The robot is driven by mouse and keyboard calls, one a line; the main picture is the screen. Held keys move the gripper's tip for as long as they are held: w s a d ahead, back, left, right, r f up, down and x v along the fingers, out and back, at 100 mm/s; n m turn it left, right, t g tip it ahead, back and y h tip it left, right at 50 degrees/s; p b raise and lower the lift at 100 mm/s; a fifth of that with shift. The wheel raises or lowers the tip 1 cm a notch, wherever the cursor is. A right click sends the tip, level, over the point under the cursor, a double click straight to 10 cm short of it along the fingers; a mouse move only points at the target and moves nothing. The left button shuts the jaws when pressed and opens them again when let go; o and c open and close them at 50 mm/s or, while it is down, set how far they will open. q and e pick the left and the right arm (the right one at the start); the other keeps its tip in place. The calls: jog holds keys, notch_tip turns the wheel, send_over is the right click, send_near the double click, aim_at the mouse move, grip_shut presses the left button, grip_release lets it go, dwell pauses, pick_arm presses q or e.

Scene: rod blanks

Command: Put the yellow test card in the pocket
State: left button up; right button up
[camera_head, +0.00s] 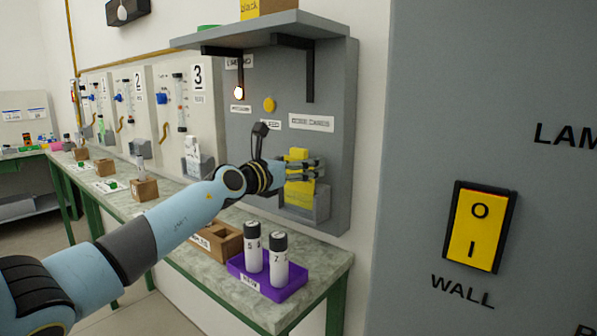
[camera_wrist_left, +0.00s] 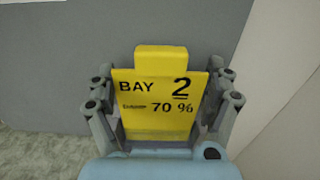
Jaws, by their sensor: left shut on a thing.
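The yellow test card (camera_head: 299,188) is upright and shows in the head view at the grey panel. In the left wrist view the card (camera_wrist_left: 158,92) faces me and reads "BAY 2" and "70 %", with a narrower tab on top. My left gripper (camera_head: 310,168) is shut on it, with a finger at each side edge. A grey pocket (camera_head: 318,206) is on the panel at the card's lower part. I cannot tell how far the card's lower edge is inside it. My right gripper is not in view.
A purple tray (camera_head: 283,290) with two white, dark-capped bottles stands at the bench's front right. A brown wooden box (camera_head: 230,247) is beside it. A grey shelf (camera_head: 255,30) juts out above my arm. A lit lamp (camera_head: 239,93) and a yellow button (camera_head: 269,104) are on the panel.

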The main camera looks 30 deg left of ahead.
pick_arm(q)
jog(key=shift+r, duration=0.1)
jog(key=shift+f+b, duration=0.45)
jog(key=shift+f, duration=0.2)
jog(key=o, duration=1)
jog(key=shift+r, duration=0.1)
jog(key=s+p, duration=0.2)
jog(key=s, duration=0.2)
jog(key=s+p, duration=0.2)
jog(key=s, duration=0.2)
jog(key=s+a+r+p, duration=0.1)
jog(key=s+p, duration=0.1)
jog(key=s, duration=0.2)
jog(key=shift+p, duration=0.3)
